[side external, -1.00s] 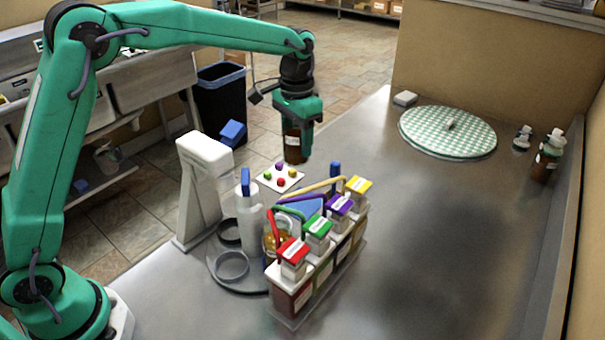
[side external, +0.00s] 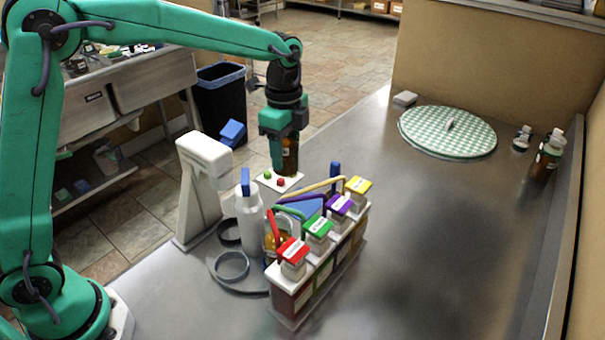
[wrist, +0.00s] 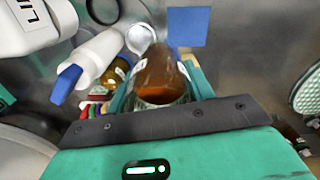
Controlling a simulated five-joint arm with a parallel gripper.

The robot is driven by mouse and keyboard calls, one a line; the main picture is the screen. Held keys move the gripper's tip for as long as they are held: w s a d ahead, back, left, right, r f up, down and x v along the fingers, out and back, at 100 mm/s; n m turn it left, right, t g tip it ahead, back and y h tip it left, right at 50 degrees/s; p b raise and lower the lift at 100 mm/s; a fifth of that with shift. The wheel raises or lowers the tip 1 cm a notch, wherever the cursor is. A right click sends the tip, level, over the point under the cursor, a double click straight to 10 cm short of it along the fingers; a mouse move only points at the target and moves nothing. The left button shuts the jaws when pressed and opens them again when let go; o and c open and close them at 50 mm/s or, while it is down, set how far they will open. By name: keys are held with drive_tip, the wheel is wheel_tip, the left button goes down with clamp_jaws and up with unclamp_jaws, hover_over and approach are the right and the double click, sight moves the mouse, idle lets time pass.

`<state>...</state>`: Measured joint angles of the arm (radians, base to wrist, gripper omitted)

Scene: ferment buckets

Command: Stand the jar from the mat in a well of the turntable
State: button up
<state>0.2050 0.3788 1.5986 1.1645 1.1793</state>
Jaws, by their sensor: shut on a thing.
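The brown jar (side external: 290,157) is held in my gripper (side external: 283,160), in front of or above the white card. In the wrist view the jar (wrist: 160,78) sits between the green fingers, with a pale label on it. The far finger is hidden in the side view. The turntable (side external: 242,291) is a grey disc with open ring wells (side external: 232,266) at the near left. A white bottle with a blue cap (side external: 249,215) and an amber jar (side external: 270,243) stand on its far and right parts. A blue square (side external: 303,206), apparently the mat, lies behind the buckets with nothing on it.
A row of buckets with coloured lids (side external: 318,238) and raised coloured handles stands right of the turntable. A white stand-like device (side external: 200,180) rises at its left. A white card (side external: 272,184) holds coloured balls. The table's right half is mostly clear, with a checkered round cover (side external: 430,125) at the back.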

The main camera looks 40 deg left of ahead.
drive_tip(key=m, duration=0.1)
drive_tip(key=s+m, duration=0.1)
drive_tip(key=m, duration=0.1)
drive_tip(key=shift+s+d, duration=0.1)
drive_tip(key=shift+s, duration=0.05)
drive_tip(key=m, duration=0.1)
drive_tip(key=s+m, duration=0.1)
drive_tip(key=m, duration=0.2)
drive_tip(key=shift+s+m, duration=0.3)
wheel_tip(320, 180, down, 6)
drive_tip(key=s+m, duration=0.2)
drive_tip(key=m, duration=0.3)
drive_tip(key=shift+f, duration=0.25)
drive_tip(key=shift+d+f, duration=0.1)
drive_tip(key=shift+f, duration=0.1)
drive_tip(key=shift+f, duration=2.45)
drive_tip(key=shift+f, duration=0.95)
idle(2.1)
